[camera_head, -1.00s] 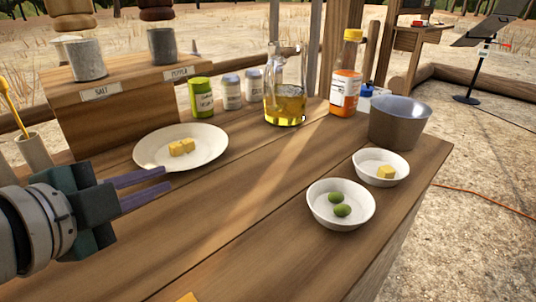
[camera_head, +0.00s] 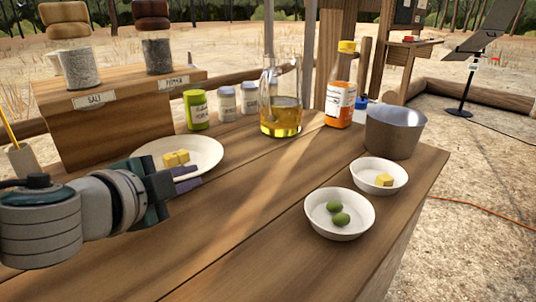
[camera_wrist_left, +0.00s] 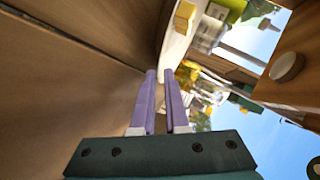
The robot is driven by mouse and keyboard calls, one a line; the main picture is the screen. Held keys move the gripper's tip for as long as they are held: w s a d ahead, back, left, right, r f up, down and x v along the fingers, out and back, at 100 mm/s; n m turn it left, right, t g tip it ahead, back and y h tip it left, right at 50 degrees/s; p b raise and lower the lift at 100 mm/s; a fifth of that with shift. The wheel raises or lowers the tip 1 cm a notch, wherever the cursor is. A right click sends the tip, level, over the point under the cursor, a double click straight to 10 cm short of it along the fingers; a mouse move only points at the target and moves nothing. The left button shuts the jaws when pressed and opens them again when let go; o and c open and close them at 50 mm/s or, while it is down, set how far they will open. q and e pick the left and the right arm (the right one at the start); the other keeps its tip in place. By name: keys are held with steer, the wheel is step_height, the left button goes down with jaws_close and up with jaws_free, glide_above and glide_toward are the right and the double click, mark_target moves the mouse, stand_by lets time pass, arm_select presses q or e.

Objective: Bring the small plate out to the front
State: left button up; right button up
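The small white plate (camera_head: 206,146) lies on the wooden table at the left, in front of the salt and pepper stand. Yellow cubes (camera_head: 176,158) sit on it. My left gripper (camera_head: 196,178) is at the plate's front right edge, its purple fingers one above the other with a narrow gap. In the left wrist view the fingers (camera_wrist_left: 162,76) point at the plate's white rim (camera_wrist_left: 176,48). I see nothing clearly held between them. My left wrist hides part of the plate's front edge. My right gripper is not in view.
A bowl with green olives (camera_head: 316,222) and a bowl with a yellow cube (camera_head: 361,184) stand at the right, by a metal pot (camera_head: 392,136). An oil jug (camera_head: 281,112), sauce bottle (camera_head: 339,98) and small jars stand behind. The table's front middle is clear.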

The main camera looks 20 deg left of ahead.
arm_select(q)
steer(key=shift+c, duration=0.4)
jaws_close()
steer(key=shift+d, duration=0.1)
stand_by(0.8)
